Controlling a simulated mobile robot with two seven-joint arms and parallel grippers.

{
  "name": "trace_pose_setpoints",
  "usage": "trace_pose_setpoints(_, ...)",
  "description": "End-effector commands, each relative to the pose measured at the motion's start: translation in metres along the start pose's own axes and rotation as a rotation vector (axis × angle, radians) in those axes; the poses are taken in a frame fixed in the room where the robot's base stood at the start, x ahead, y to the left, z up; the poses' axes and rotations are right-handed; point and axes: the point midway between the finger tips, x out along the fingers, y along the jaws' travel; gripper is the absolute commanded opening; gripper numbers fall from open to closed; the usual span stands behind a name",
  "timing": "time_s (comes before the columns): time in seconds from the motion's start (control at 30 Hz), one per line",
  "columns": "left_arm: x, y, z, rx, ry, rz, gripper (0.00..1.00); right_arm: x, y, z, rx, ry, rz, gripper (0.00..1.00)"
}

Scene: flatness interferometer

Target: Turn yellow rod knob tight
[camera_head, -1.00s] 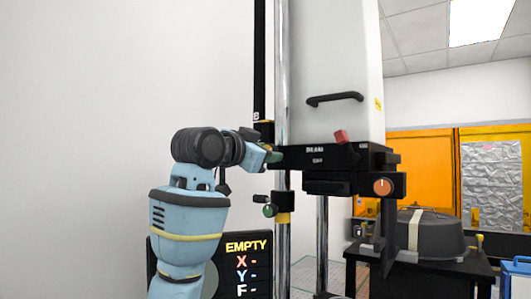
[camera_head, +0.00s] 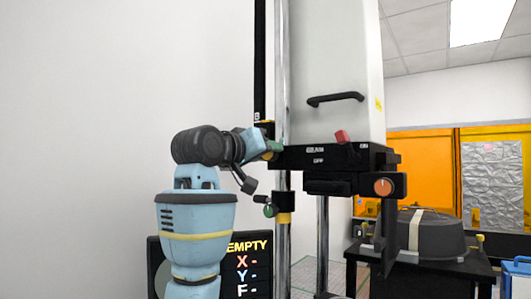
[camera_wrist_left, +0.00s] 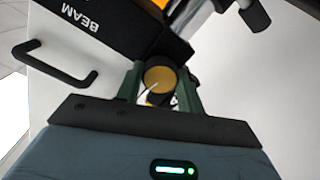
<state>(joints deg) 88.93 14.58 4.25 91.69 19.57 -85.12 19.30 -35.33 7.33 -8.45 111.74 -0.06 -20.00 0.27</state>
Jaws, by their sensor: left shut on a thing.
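The yellow rod knob (camera_wrist_left: 159,79) shows in the left wrist view as a round yellow face with a pale line across it. It sits between the two green fingers of my left gripper (camera_wrist_left: 160,90), which is shut on it. In the head view my left gripper (camera_head: 272,148) reaches in from the left to the left end of the black beam housing, beside the upright rod. The fingers and wrist mostly hide the knob there. My right gripper is not in view.
A tall white column (camera_head: 335,70) with a black handle stands above the black housing (camera_head: 325,157). An orange knob (camera_head: 382,187) is on its right. A green knob (camera_head: 269,210) sits lower on the rod. A display (camera_head: 243,262) reading EMPTY is behind my arm.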

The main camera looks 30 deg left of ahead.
Motion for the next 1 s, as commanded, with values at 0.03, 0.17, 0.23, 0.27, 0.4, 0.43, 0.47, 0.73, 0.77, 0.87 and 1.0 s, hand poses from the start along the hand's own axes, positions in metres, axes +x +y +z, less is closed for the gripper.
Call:
trace_pose_setpoints(0.03,0.0001,0.0002,0.0003,-0.026,-0.001,0.001,0.15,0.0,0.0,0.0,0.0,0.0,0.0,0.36)
trace_pose_setpoints(0.17,0.0001,0.0002,0.0002,-0.085,-0.001,0.001,0.15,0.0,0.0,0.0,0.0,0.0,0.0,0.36)
trace_pose_setpoints(0.23,0.0001,0.0,0.0001,-0.108,0.0,0.0,0.15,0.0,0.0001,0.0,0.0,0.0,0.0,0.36)
trace_pose_setpoints(0.27,0.0001,-0.0001,0.0001,-0.116,0.0,0.0,0.15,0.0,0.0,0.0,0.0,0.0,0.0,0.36)
trace_pose_setpoints(0.4,0.0,-0.0003,0.0,-0.141,0.0,-0.001,0.15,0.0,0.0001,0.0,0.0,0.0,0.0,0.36)
trace_pose_setpoints(0.43,0.0,-0.0003,0.0,-0.144,0.0,-0.001,0.15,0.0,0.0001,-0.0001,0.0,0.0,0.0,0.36)
trace_pose_setpoints(0.47,0.0,-0.0004,0.0,-0.147,0.0,-0.001,0.15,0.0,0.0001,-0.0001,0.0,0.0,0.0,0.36)
trace_pose_setpoints(0.73,-0.0001,-0.0004,-0.0001,-0.151,0.0,-0.001,0.15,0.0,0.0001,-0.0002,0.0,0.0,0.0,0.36)
trace_pose_setpoints(0.77,-0.0001,-0.0004,-0.0001,-0.15,0.0,-0.001,0.15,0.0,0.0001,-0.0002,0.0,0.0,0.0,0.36)
trace_pose_setpoints(0.87,-0.0001,-0.0004,-0.0001,-0.15,0.0,-0.001,0.15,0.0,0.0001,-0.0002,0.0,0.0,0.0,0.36)
trace_pose_setpoints(1.0,-0.0001,-0.0004,-0.0002,-0.15,0.0,-0.001,0.56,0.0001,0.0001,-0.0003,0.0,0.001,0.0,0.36)
